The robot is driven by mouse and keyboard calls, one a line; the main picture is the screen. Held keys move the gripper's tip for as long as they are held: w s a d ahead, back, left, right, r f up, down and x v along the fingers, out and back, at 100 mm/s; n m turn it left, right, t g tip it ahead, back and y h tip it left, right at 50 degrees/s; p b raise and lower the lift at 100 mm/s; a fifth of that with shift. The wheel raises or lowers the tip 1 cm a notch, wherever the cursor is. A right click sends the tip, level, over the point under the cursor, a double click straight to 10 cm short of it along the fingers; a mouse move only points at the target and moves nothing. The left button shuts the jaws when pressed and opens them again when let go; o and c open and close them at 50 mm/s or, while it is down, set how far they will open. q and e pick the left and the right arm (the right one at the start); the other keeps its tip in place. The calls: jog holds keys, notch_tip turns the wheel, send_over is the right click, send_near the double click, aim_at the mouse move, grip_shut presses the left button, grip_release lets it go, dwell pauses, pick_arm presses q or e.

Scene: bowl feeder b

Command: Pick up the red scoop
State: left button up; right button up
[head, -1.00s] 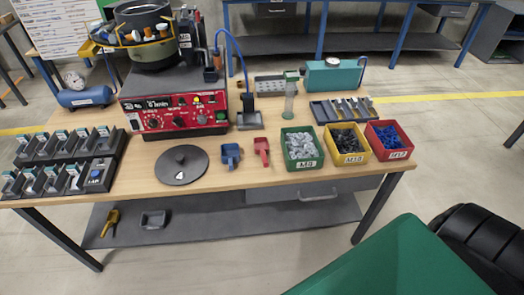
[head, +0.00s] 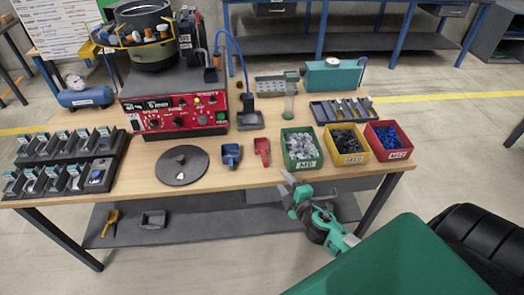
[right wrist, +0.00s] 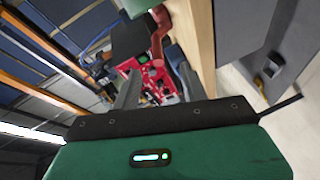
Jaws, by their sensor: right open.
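The red scoop (head: 262,151) lies on the wooden table near its front edge, between the blue scoop (head: 231,155) and the green bin. My right gripper (head: 287,186) is at the table's front edge, below and to the right of the red scoop in the head view. It is open, empty and apart from the scoop. In the right wrist view its two fingers (right wrist: 158,88) are spread, with the red feeder unit beyond them. My left gripper is not in view.
A green bin (head: 288,159), a yellow bin (head: 359,158) and a red bin (head: 405,155) stand right of the scoop. A dark round lid (head: 181,166) lies to its left. The red feeder unit (head: 172,114) stands behind. A yellow scoop (head: 112,220) lies on the lower shelf.

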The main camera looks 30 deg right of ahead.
aim_at(264, 158)
jog(key=w+p, duration=0.1)
jog(key=w, duration=0.6)
jog(key=shift+w+d+f, duration=0.1)
jog(key=shift+w, duration=0.1)
jog(key=shift+w+f+p, duration=0.2)
jog(key=shift+w, duration=0.85)
jog(key=shift+w+f+p, duration=0.15)
jog(key=shift+w+f, duration=0.1)
jog(key=shift+w, duration=0.85)
jog(key=shift+w+f+p, duration=0.2)
jog(key=shift+w, duration=0.85)
grip_shut()
